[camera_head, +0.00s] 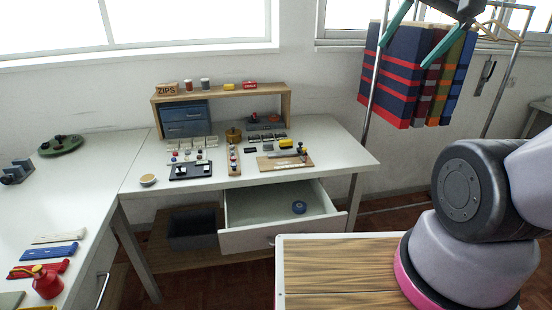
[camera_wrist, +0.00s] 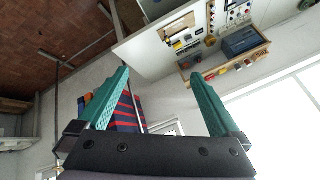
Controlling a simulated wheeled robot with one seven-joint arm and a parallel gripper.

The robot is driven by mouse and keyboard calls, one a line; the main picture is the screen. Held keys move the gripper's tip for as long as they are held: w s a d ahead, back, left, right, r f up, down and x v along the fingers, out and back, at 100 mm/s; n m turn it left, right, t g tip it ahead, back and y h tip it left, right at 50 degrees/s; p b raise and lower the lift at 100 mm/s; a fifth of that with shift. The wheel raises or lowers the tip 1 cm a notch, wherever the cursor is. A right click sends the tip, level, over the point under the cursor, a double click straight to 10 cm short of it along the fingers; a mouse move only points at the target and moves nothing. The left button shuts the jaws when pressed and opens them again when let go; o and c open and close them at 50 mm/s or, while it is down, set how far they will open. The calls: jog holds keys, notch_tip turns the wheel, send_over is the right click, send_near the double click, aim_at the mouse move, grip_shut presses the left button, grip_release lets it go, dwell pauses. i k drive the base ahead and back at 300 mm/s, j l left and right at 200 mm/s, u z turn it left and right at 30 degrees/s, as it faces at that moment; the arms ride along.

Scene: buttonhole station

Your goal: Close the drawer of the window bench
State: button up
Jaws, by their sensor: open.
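The window bench (camera_head: 330,155) is a white table by the wall below the window. Its drawer (camera_head: 283,239) is pulled out at the front and holds a small round blue item (camera_head: 299,207). My gripper (camera_head: 427,17) is raised at the top right of the head view, in front of the hanging striped cloths and well away from the drawer. In the wrist view its two green fingers (camera_wrist: 163,95) are spread wide with nothing between them. The bench top (camera_wrist: 150,52) shows upside down there; I cannot make out the drawer in that view.
A rail with striped cloths (camera_head: 398,75) stands right of the bench. A wooden shelf (camera_head: 284,103), blue drawer box and small sewing parts sit on the bench top. A second white table (camera_head: 85,185) with a red oil can (camera_head: 46,284) is at the left. A grey bin (camera_head: 193,228) stands under the bench.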

aim_at(254, 216)
jog(key=k+l+z, duration=0.1)
jog(key=z, duration=0.25)
jog(key=k+l+z, duration=0.15)
jog(key=z, duration=0.2)
jog(key=k, duration=0.1)
